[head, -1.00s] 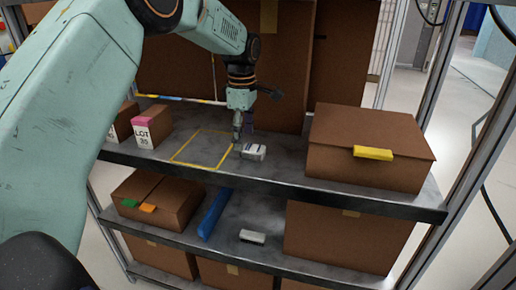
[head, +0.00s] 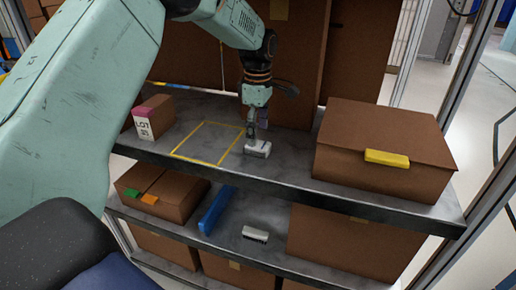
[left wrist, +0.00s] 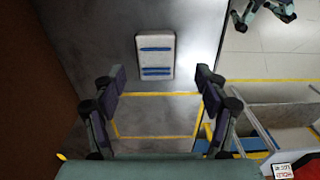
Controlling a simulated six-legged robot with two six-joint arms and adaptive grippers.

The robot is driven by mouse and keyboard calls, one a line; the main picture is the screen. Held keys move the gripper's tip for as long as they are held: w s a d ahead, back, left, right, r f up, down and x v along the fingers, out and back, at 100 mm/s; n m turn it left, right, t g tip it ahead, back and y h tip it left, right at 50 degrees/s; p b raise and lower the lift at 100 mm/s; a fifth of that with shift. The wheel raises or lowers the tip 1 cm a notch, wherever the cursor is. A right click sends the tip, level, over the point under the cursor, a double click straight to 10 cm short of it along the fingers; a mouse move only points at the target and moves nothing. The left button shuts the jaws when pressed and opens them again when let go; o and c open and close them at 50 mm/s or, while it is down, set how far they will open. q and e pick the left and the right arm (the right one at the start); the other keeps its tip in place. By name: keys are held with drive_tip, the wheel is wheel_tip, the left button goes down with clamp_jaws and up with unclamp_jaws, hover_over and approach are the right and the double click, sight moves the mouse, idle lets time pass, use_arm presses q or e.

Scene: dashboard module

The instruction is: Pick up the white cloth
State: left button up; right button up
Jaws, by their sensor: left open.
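The white cloth (head: 258,150) is a small folded pad on the upper shelf, right of a yellow taped square. In the left wrist view the cloth (left wrist: 155,57) shows two blue stripes and lies flat. My left gripper (head: 251,143) points down at the cloth's left end in the head view, partly covering it. In the left wrist view my left gripper (left wrist: 159,78) is open and empty, with the cloth beyond its fingertips, between them in the picture. Whether a finger touches the cloth cannot be told.
The yellow taped square (head: 208,143) is empty. A cardboard box (head: 375,140) with a yellow label stands to the right, a small LOT box (head: 155,116) to the left, and tall boxes behind. A brush (head: 255,234) and a blue item (head: 215,211) lie on the lower shelf.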

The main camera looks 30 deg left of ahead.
sight(259, 145)
use_arm(q)
drive_tip(key=shift+a+f, duration=0.1)
drive_tip(key=shift+f, duration=0.25)
drive_tip(key=f, duration=0.4)
drive_tip(key=shift+w+f, duration=0.2)
drive_tip(key=shift+w, duration=0.15)
drive_tip(key=shift+s+a, duration=0.1)
drive_tip(key=shift+s, duration=0.15)
drive_tip(key=shift+c, duration=1.1)
drive_tip(key=shift+w+d, duration=0.25)
drive_tip(key=c, duration=0.5)
drive_tip(key=shift+s+a, duration=0.2)
drive_tip(key=shift+s, duration=0.05)
drive_tip(key=c, duration=0.5)
drive_tip(key=shift+w+d, duration=0.1)
drive_tip(key=shift+w, duration=0.05)
drive_tip(key=shift+r, duration=0.15)
